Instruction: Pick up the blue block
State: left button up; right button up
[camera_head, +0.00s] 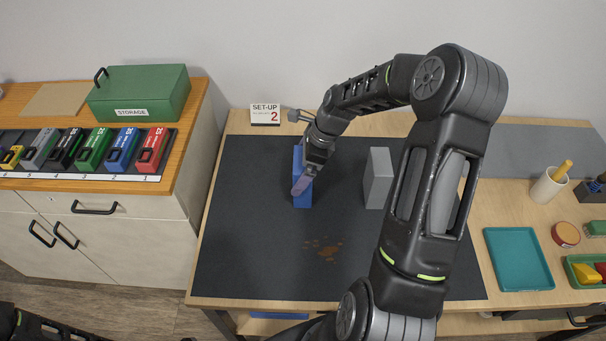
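The blue block (302,202) stands upright on the dark mat, left of the middle of the table. My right gripper (301,186) is at the block, pointing down, with a finger in front of its near face and covering part of it. The other finger is hidden, so I cannot tell whether the gripper is closed on the block. My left gripper is out of view; only dark parts of my body show at the bottom left corner.
A grey block (378,180) stands on the mat (250,240) to the right, close to my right arm. Brown spots (324,249) lie on the mat. A teal tray (519,259) and a cup (548,187) are on the right. A storage box (138,93) stands on the left cabinet.

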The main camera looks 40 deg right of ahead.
jog(key=shift+w+a+f, duration=0.1)
jog(key=shift+f, duration=0.15)
dwell(0.4)
jog(key=c, duration=1.6)
jog(key=shift+r, duration=0.15)
notch_tip(320, 180, up, 10)
jog(key=shift+f+b, duration=0.1)
jog(key=shift+b, duration=0.75)
